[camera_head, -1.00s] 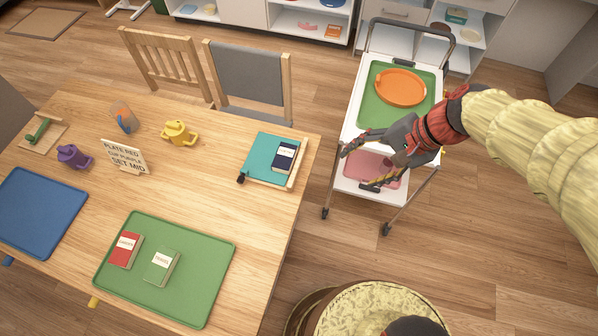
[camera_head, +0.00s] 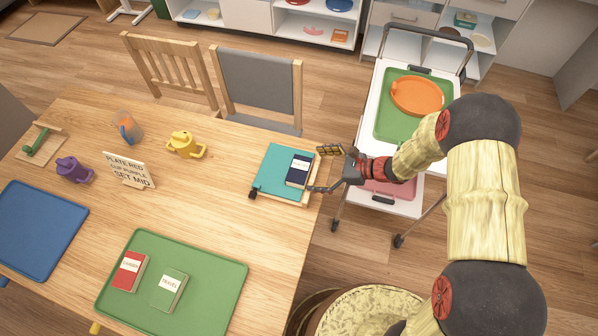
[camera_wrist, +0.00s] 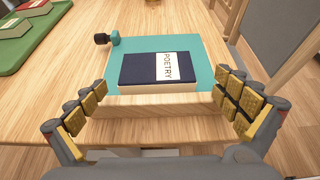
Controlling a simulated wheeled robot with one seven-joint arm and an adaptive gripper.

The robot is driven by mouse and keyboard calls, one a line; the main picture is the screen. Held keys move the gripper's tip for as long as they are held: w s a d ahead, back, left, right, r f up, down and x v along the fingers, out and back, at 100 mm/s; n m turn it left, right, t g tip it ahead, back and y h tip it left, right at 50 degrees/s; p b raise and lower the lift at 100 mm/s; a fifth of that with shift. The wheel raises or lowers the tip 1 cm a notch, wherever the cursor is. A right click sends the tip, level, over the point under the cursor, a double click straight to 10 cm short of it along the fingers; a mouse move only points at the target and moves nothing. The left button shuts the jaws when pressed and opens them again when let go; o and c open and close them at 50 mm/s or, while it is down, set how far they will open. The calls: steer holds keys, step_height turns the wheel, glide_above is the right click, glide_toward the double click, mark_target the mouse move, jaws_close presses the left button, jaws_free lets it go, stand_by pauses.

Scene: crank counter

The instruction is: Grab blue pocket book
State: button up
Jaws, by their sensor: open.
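The dark blue pocket book (camera_head: 299,171) lies flat on a teal-topped wooden board (camera_head: 270,172) near the right edge of the table. In the wrist view the book (camera_wrist: 140,70) has a white label reading POETRY and lies near the board's closest wooden edge. My gripper (camera_head: 325,169) is at the table's right edge, just right of the book. In the wrist view my gripper (camera_wrist: 163,108) is open and empty, its padded fingers at either side of the board's near edge, with the book ahead between them and not touched.
A black knob (camera_wrist: 102,39) sticks out of the board's left side. A green tray (camera_head: 215,292) holds a red book (camera_head: 129,270) and a green book (camera_head: 168,290). A grey-backed chair (camera_head: 262,80) stands behind the table. A trolley (camera_head: 370,105) stands to the right.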

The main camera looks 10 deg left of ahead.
mark_target(300, 169)
steer(key=x, duration=0.1)
steer(key=b+x, duration=0.1)
steer(key=x, duration=0.2)
steer(key=shift+s+a+b, duration=0.25)
steer(key=shift+a+b, duration=0.05)
steer(key=shift+w+a+f, duration=0.1)
steer(key=shift+a, duration=0.4)
steer(key=c, duration=0.3)
steer(key=c, duration=0.9)
